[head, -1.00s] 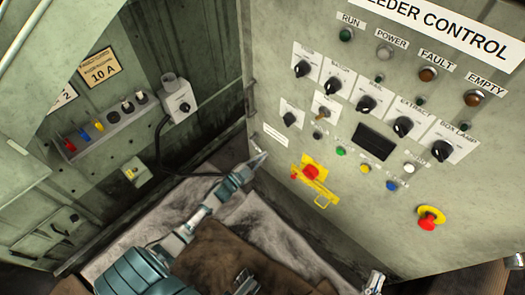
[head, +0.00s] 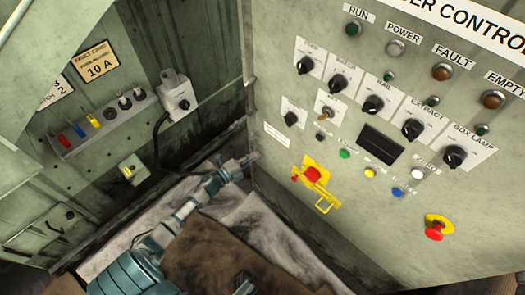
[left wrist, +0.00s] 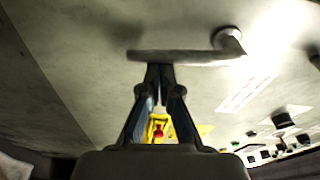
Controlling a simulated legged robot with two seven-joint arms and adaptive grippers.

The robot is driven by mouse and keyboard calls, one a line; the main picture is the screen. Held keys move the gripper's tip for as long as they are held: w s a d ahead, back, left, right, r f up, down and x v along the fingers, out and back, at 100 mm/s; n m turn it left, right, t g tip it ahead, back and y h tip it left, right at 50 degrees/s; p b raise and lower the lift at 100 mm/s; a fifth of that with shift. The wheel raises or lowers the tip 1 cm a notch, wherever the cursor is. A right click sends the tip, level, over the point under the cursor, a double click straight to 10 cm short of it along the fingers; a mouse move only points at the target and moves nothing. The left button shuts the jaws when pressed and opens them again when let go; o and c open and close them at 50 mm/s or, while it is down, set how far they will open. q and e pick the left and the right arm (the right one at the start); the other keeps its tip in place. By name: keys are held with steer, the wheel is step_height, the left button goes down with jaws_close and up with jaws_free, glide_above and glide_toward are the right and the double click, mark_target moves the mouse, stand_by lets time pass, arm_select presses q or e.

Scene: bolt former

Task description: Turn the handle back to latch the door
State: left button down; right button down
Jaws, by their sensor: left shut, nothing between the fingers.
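A grey lever handle (left wrist: 190,57) shows in the left wrist view. Its bar lies roughly level, with its round pivot at the right end, on a pale panel (left wrist: 75,50). My left gripper (left wrist: 160,68) is shut and empty. Its fingertips overlap the lower edge of the bar left of its middle; I cannot tell whether they touch it. In the head view, my left gripper (head: 250,159) is at the lower left edge of the control panel (head: 285,220), and the handle cannot be made out there.
The control panel carries black knobs, lamps, a yellow lockout piece (head: 318,182) and a red emergency button (head: 434,231). Left stands a green recess with a plug rail (head: 105,122) and a grey switch box (head: 176,100). A brown cloth (head: 215,255) lies below my left arm.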

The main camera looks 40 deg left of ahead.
arm_select(q)
steer(key=shift+a+f+m, duration=0.25)
steer(key=shift+a+m, duration=0.3)
steer(key=shift+m, duration=0.15)
arm_select(e)
steer(key=shift+s+r+t, duration=0.2)
steer(key=shift+s+t, duration=0.1)
arm_select(q)
steer(key=shift+a+r, duration=0.1)
steer(key=shift+r, duration=0.05)
arm_select(e)
steer(key=shift+d, duration=0.1)
